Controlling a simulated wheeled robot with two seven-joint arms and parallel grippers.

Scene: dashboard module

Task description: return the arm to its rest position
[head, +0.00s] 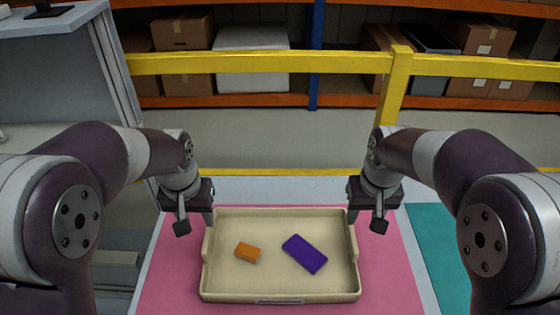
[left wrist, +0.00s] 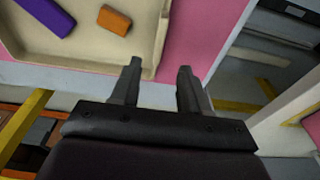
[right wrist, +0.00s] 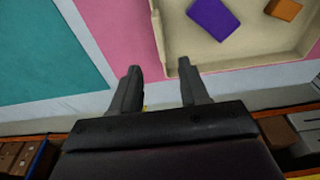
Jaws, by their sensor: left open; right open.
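My left gripper (head: 196,222) hangs at the left of the beige tray, pointing down, open and empty. Its two spread fingers show in the left wrist view (left wrist: 159,82). My right gripper (head: 368,220) hangs at the right of the tray, open and empty. Its spread fingers show in the right wrist view (right wrist: 158,82). The two arms stand nearly mirrored, and neither gripper touches the blocks. An orange block (head: 248,253) and a larger purple block (head: 304,254) lie apart inside the tray (head: 280,292).
The tray rests on a pink mat (head: 180,270), with a teal mat (head: 435,240) to the right. A yellow rail (head: 250,62) runs behind the table. Shelves with cardboard boxes (head: 185,30) stand behind it. A grey cabinet (head: 55,70) stands at the far left.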

